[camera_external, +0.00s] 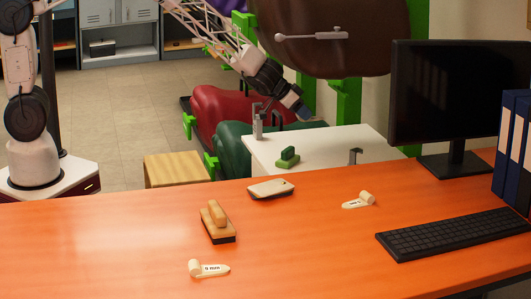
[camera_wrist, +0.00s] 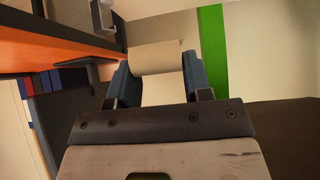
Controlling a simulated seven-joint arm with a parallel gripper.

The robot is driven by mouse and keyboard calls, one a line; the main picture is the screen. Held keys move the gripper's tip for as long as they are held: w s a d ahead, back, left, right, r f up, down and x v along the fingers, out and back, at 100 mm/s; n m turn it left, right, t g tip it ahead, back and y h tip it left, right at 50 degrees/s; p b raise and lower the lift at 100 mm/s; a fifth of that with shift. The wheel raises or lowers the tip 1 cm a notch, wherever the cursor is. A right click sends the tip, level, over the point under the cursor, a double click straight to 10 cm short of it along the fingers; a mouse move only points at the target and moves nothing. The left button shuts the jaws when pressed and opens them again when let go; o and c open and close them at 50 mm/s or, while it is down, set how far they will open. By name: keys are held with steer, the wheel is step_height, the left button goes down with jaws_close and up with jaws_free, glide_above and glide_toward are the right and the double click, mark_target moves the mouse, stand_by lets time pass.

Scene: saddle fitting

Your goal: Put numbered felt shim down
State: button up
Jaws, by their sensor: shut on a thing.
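My gripper (camera_external: 299,108) is raised above the white worktop, tilted downward, with blue fingertips. In the wrist view my gripper (camera_wrist: 158,78) is shut on a cream rolled piece (camera_wrist: 158,57), which looks like the grip of a felt shim. Its flat part and any number are not visible there, and I cannot make the piece out in the external view. Two similar cream shims with small labels lie on the orange table: one at the front (camera_external: 212,269), one at the right (camera_external: 355,202). Their labels are too small to read surely.
The orange table (camera_external: 120,240) also holds a wooden-handled brush (camera_external: 216,222), a pale flat block (camera_external: 270,188), a keyboard (camera_external: 455,234) and a monitor (camera_external: 450,100). A large brown form (camera_external: 320,60) hangs behind my gripper.

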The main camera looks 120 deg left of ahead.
steer(key=shift+s+a+f+n, duration=0.1)
steer(key=shift+s+a+n, duration=0.05)
steer(key=shift+a, duration=0.25)
steer(key=shift+s+a+f+n, duration=0.1)
steer(key=shift+s+a+n, duration=0.05)
steer(key=shift+a, duration=0.2)
steer(key=w+a+f+n+g+y, duration=0.1)
steer(key=a+f+n+g, duration=0.4)
steer(key=a, duration=0.3)
steer(key=a+f+n+g+y, duration=0.1)
steer(key=a+f+n+g, duration=0.4)
steer(key=a+n, duration=0.3)
steer(key=shift+w+f, duration=0.25)
steer(key=shift+w, duration=0.1)
stand_by(0.8)
steer(key=shift+f, duration=0.1)
glide_toward(325, 158)
steer(key=shift+s+a+r, duration=0.1)
steer(key=shift+s+a, duration=0.15)
steer(key=shift+a, duration=0.5)
steer(key=shift+s+a+r, duration=0.15)
steer(key=shift+s+a, duration=0.15)
steer(key=shift+a, duration=0.45)
steer(key=shift+f, duration=2.05)
